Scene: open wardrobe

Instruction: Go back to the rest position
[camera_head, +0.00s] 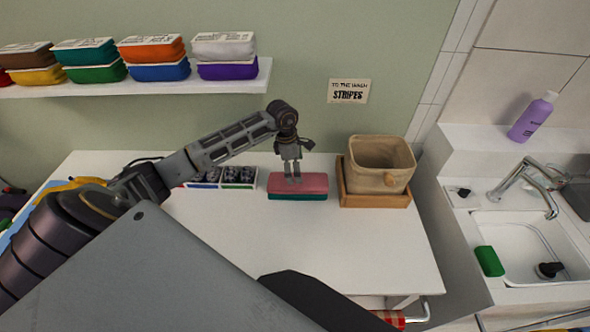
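My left arm comes in from the left and reaches over the white table (360,250). My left gripper (293,179) points down, with its fingertips over a folded pink cloth (314,184). The fingers look close together, and I cannot tell whether they touch the cloth or grip it. The pink cloth lies on a folded teal cloth (312,197). My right gripper is not in view.
A beige fabric basket (383,182) in a wooden tray (375,201) stands right of the cloths. A divided white box (238,187) is left of them. A shelf (130,88) holds folded clothes. A sink (515,238) is at right.

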